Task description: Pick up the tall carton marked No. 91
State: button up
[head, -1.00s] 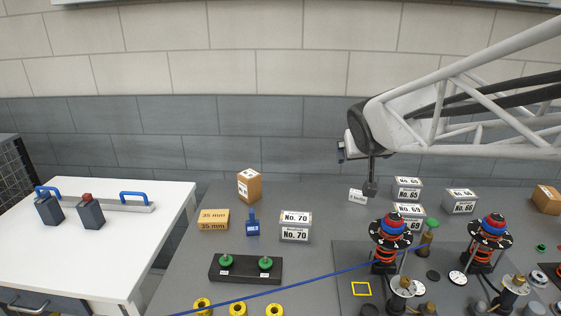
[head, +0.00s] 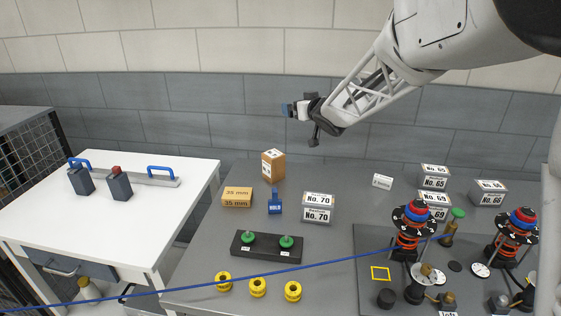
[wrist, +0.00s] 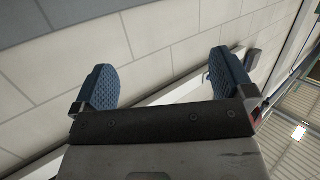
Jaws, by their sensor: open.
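A tall brown carton (head: 273,164) stands upright at the back of the grey table in the head view. It has a white label on its front, too small to read, so I cannot confirm No. 91. My gripper (head: 287,109) is raised above the table, in front of the wall and pointing left, clear of the carton. In the wrist view my gripper (wrist: 163,78) is open, with two blue ribbed pads wide apart and nothing between them. The carton does not show in the wrist view.
Near the carton stand a 35 mm box (head: 237,196), a small blue bottle (head: 275,204) and No. 70 boxes (head: 317,208). A blue cable (head: 215,274) crosses the front. Spring assemblies (head: 412,228) stand at right, and a white table (head: 130,215) at left.

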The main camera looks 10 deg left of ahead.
jog(key=w+a+f+n+g+y, duration=0.1)
jog(key=w+a+f+y, duration=0.1)
jog(key=a, duration=0.2)
send_near(273, 153)
jog(key=shift+w+a+f, duration=0.55)
jog(key=shift+w, duration=0.15)
jog(key=shift+w+a, duration=0.1)
jog(key=shift+x, duration=1.15)
jog(key=shift+w+a, duration=0.1)
jog(key=shift+a, duration=0.05)
jog(key=shift+x, duration=2.45)
jog(key=shift+r, duration=0.1)
jog(key=c, duration=1.5)
